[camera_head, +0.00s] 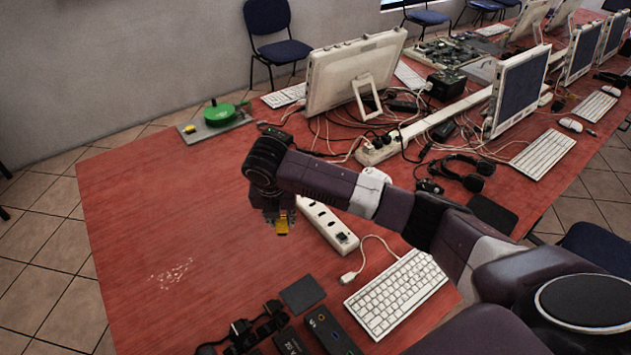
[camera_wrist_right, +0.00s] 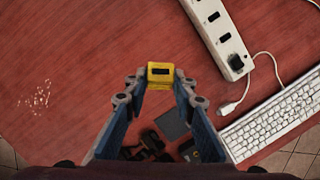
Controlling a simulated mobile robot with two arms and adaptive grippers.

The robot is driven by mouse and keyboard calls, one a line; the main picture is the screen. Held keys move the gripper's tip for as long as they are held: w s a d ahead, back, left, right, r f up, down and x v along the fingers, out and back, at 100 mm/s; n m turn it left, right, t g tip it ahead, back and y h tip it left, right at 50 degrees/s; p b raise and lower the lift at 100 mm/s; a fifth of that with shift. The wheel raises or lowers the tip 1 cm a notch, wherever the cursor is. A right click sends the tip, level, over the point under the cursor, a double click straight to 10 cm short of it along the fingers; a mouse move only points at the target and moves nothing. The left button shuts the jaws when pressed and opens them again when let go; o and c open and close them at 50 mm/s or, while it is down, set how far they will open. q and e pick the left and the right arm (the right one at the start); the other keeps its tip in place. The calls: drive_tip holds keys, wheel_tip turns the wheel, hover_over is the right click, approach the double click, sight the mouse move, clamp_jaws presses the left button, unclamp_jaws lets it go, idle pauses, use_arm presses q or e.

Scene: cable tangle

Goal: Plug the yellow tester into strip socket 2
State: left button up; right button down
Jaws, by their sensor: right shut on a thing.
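The yellow tester (camera_head: 281,226) is a small block held at the tips of my right gripper (camera_head: 279,219). It also shows in the right wrist view (camera_wrist_right: 160,69), between the two blue fingers, with a dark slot in the face towards the camera. The white power strip (camera_head: 326,223) lies on the red table, to the right of the tester and apart from it. It has several dark sockets, and something black sits at its near end. In the right wrist view the strip (camera_wrist_right: 219,37) is at the upper right. My left gripper does not show.
A white keyboard (camera_head: 396,292) and a cable with a white plug (camera_head: 346,278) lie near the strip. Black adapters and boxes (camera_head: 330,330) lie at the front edge. Monitors and tangled cables fill the back.

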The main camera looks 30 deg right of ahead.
drive_tip(key=w+d+f+n+t+y, duration=0.1)
drive_tip(key=w+d+n+t, duration=0.25)
drive_tip(key=d, duration=0.35)
drive_tip(key=w+d+n+t+y, duration=0.2)
drive_tip(key=w+d+n, duration=0.25)
drive_tip(key=d, duration=0.35)
drive_tip(key=shift+m, duration=0.3)
drive_tip(key=shift+w+a+f+b, duration=0.1)
drive_tip(key=shift+a+f+b, duration=0.05)
drive_tip(key=shift+f+b, duration=1.05)
drive_tip(key=shift+w+a+f+b, duration=0.1)
drive_tip(key=shift+f+b, duration=1)
drive_tip(key=shift+f, duration=0.1)
drive_tip(key=shift+r, duration=0.2)
drive_tip(key=shift+s, duration=0.1)
drive_tip(key=shift+p, duration=0.8)
drive_tip(key=shift+f+b, duration=0.65)
drive_tip(key=shift+f, duration=0.7)
